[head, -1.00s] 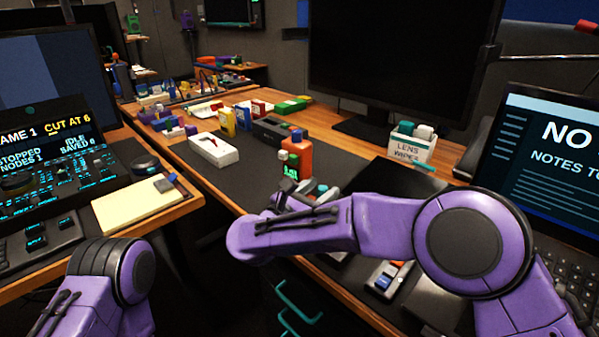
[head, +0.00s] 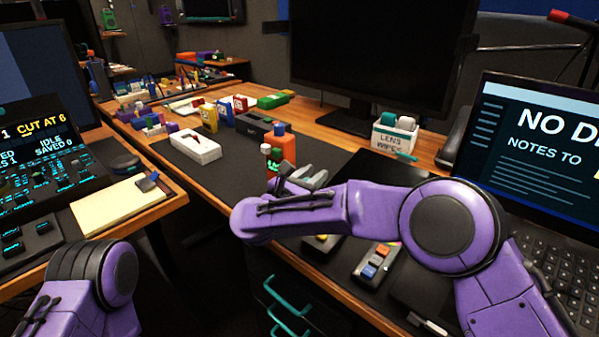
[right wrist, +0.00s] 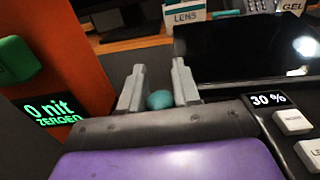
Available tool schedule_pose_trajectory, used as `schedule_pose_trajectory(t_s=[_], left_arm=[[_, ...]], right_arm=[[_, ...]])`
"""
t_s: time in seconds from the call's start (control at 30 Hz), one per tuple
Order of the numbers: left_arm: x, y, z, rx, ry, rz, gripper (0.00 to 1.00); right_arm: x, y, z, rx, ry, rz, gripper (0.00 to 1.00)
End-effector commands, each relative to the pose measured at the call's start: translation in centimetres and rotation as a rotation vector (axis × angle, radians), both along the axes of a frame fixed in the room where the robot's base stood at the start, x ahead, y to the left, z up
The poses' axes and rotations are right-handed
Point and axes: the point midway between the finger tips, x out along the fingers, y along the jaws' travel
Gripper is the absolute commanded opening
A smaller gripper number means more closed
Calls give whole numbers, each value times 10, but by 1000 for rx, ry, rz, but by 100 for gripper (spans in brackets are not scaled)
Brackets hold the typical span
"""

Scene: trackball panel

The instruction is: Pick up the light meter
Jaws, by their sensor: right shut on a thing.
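The light meter appears to be the upright orange device (head: 287,150) with a small green display on the dark desk mat. The right wrist view shows its orange body (right wrist: 82,65) close on the left, its display reading "0 nit ZEROED". My right gripper (head: 312,178) is just right of and in front of it in the head view. In the right wrist view my right gripper (right wrist: 158,88) is shut on a rounded teal thing (right wrist: 160,100) between its fingertips; the orange body lies outside the fingers. My left gripper is out of frame.
A grey panel with a "30 %" display (right wrist: 268,100) is close on the right in the wrist view. A lens wipes box (head: 394,135) stands near the monitor (head: 370,50).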

Motion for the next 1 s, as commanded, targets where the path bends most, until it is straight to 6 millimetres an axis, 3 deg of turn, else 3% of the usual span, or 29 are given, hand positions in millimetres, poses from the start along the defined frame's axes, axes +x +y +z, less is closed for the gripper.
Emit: schedule_pose_trajectory(t_s=[0.23, 0.47, 0.6, 0.7, 0.83, 1.0], left_arm=[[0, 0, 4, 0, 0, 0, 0], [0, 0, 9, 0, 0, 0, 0], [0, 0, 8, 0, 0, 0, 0], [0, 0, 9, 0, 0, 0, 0], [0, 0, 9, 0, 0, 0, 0], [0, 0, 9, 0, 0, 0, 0]], right_arm=[[-3, 0, 38, 3, -5, -1, 7], [-58, 6, 98, 1, -6, 3, 7], [-99, 10, 113, 0, -5, 2, 7], [-119, 12, 121, -1, -4, 2, 7], [-134, 14, 127, 1, -2, 0, 7], [-140, 14, 129, 2, -3, -1, 7]])
